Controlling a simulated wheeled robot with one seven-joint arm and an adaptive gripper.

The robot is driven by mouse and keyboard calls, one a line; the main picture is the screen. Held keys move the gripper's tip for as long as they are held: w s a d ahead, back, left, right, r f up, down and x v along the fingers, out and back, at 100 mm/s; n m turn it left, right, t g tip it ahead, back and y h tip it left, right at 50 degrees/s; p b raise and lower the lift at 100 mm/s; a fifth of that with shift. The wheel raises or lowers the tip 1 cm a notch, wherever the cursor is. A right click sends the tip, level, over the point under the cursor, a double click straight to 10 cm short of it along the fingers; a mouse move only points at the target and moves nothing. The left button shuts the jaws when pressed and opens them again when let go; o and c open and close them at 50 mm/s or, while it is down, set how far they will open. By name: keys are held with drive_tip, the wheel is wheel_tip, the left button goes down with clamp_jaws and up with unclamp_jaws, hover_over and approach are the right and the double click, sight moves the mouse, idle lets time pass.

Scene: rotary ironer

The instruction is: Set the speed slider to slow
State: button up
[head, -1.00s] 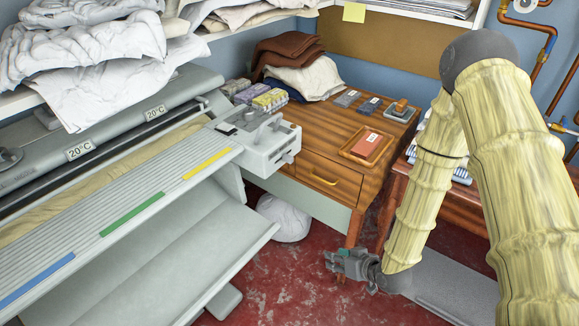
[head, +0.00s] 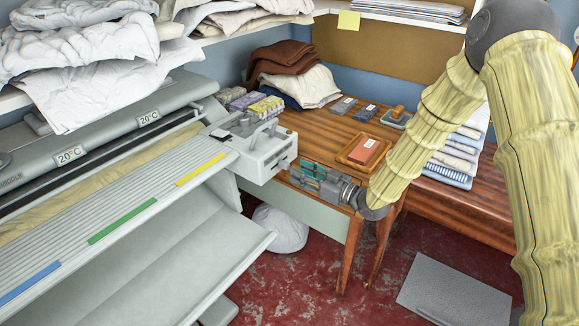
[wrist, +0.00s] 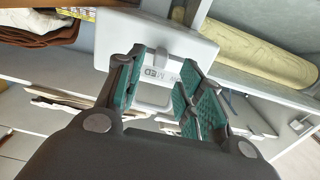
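The light grey control box (head: 262,148) sits at the right end of the ironer. A letter or two beside the label is partly hidden by a finger. I cannot clearly make out the slider knob or its position. My gripper (head: 303,176) is just right of the box in the head view. Its teal-padded fingers, also seen in the wrist view (wrist: 168,92), are spread apart and empty.
The wooden desk (head: 335,125) with a tray (head: 365,150) stands behind my gripper. A white bag (head: 280,228) lies on the floor below. The ironer's feed board (head: 120,215) extends left. Folded cloths (head: 458,155) lie on the right.

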sight(289, 166)
drive_tip(key=shift+x, duration=2.6)
clamp_jaws()
